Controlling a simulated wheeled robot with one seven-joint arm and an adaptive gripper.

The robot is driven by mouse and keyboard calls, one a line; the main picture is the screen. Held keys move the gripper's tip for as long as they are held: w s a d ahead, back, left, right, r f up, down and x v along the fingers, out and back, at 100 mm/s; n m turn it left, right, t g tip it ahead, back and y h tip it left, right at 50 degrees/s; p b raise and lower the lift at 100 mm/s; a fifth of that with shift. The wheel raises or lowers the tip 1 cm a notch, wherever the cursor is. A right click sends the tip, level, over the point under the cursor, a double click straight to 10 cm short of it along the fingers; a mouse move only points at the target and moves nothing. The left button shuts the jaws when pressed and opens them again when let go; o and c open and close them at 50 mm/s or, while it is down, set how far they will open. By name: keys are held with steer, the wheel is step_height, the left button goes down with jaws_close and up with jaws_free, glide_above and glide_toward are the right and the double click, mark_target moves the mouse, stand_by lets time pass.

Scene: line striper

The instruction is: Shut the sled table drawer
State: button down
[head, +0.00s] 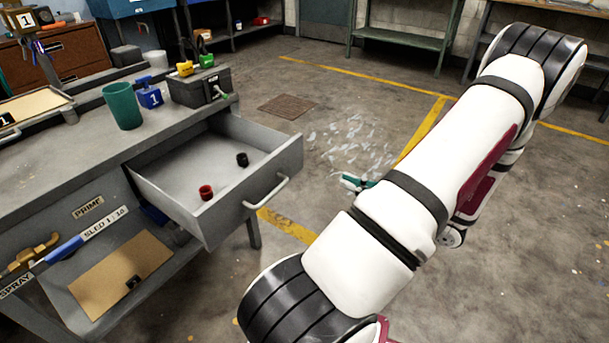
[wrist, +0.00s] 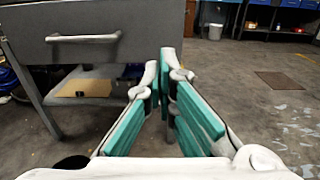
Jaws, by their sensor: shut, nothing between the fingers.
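The sled table (head: 60,165) stands at the left in the head view. Its grey drawer (head: 235,205) is pulled well out, with a pale bar handle (head: 267,191) on its front. A red cap (head: 206,192) and a black cap (head: 242,159) lie inside. In the wrist view the drawer front (wrist: 135,22) and handle (wrist: 83,38) fill the upper left. My gripper (wrist: 165,75) is shut and empty, its teal-padded fingers together below and right of the handle, apart from it. In the head view my arm hides most of the gripper; only a teal bit shows.
A green cup (head: 122,106), a blue block marked 1 (head: 149,93) and a dark box (head: 199,86) stand on the tabletop. A shelf (head: 120,275) lies under the drawer. The floor right of the drawer is open, with a drain grate (head: 287,104) and yellow lines.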

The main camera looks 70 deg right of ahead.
mark_target(294, 160)
steer(key=b+x, duration=0.3)
steer(key=x, duration=1)
steer(key=shift+w+b, duration=0.3)
steer(key=shift+w, duration=0.1)
steer(key=shift+w, duration=0.1)
steer(key=p+x, duration=0.1)
steer(key=x, duration=2.7)
steer(key=shift+a, duration=0.2)
steer(key=shift+w+d+r, duration=0.1)
steer(key=shift+w+r, duration=0.05)
steer(key=shift+w, duration=0.25)
steer(key=shift+w+r, duration=0.1)
